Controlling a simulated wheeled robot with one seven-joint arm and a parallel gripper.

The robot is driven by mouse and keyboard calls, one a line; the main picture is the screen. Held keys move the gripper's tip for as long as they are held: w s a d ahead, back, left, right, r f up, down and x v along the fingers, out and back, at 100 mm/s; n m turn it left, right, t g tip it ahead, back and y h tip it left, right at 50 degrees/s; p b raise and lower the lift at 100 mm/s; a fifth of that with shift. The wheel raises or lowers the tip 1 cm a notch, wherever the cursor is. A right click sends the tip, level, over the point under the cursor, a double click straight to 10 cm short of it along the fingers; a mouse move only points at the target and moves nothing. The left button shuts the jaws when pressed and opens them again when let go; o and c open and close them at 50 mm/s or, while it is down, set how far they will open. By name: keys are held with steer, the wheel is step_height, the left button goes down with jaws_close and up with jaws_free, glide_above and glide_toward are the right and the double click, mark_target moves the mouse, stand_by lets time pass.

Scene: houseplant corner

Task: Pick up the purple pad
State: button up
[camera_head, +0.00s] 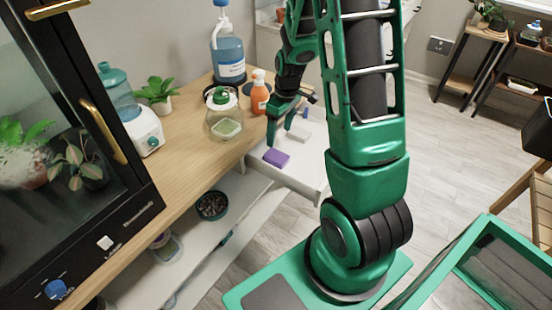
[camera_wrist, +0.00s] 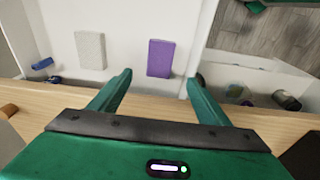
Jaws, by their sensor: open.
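The purple pad (camera_head: 276,157) is a small flat block lying in the open white drawer (camera_head: 305,175). In the wrist view the purple pad (camera_wrist: 160,58) lies beyond my fingertips, between their lines and slightly left of the middle of the gap. My gripper (camera_head: 281,130) is open and empty above the drawer, and its two green fingers show in the wrist view (camera_wrist: 158,80). A pale grey pad (camera_wrist: 90,50) lies to the left of the purple pad, apart from it.
A small blue item (camera_wrist: 42,63) lies left of the grey pad. The wooden counter (camera_head: 200,140) edge runs beside the drawer. A lidded glass jar (camera_head: 223,118), an orange bottle (camera_head: 260,95) and a big blue bottle (camera_head: 228,55) stand on the counter.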

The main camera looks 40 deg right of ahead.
glide_above(276, 156)
step_height(276, 156, down, 6)
steer(key=shift+s+d+f, duration=0.1)
steer(key=shift+d, duration=0.05)
steer(key=shift+f, duration=2.55)
steer(key=c, duration=1.1)
